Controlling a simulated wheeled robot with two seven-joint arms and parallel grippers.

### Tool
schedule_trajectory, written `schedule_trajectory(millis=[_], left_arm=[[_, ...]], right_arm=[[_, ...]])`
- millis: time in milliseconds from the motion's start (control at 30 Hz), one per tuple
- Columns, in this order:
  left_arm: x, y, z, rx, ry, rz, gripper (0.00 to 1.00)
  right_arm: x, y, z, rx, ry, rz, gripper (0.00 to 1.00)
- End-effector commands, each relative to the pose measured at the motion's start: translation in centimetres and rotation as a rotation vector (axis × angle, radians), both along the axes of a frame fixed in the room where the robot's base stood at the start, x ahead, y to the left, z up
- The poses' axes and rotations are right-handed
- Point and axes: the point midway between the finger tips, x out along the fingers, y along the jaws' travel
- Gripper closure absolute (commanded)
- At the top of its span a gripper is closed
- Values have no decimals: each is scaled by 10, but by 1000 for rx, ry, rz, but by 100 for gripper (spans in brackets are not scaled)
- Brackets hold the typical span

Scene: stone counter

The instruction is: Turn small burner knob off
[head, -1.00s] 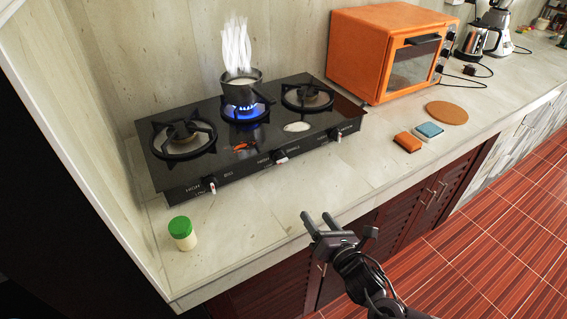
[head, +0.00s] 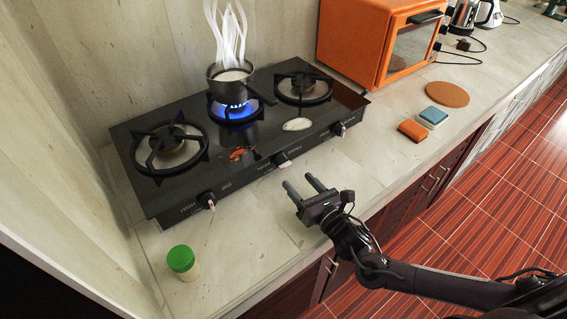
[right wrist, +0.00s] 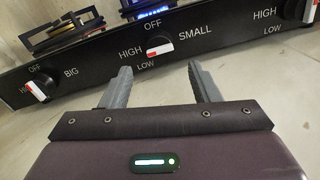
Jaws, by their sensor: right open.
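The black stove (head: 240,160) stands on the counter. Its middle burner (head: 235,109) has a blue flame under a steaming pot (head: 230,82). The small burner knob (head: 281,159) is in the middle of the front panel. In the right wrist view this knob (right wrist: 159,47) sits between the labels OFF, HIGH, LOW and SMALL, its red and white handle lying roughly sideways toward HIGH. My right gripper (head: 304,187) is open and empty in front of the knob, apart from it. In the right wrist view its fingers (right wrist: 160,85) point at the panel below the knob. My left gripper is not in view.
The big burner knob (head: 207,199) is at the left of the panel, another knob (head: 339,128) at the right. A green-capped jar (head: 183,262) stands front left. Sponges (head: 432,116), a round cork mat (head: 447,94) and an orange oven (head: 370,45) are to the right.

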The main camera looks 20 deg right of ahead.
Motion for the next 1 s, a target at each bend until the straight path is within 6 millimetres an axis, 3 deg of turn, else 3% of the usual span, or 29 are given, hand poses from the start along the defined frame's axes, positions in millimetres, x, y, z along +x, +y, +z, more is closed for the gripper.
schedule_trajectory(millis=[200, 400, 767, 1000], left_arm=[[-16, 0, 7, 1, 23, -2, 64], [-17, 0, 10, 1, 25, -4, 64], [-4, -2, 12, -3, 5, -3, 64], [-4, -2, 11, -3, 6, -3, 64]], right_arm=[[36, 11, 3, 2, -2, -2, 44], [58, 17, 2, 2, -2, 0, 44], [64, 19, 1, 1, -1, 0, 44], [64, 19, 1, 1, -1, 0, 76]])
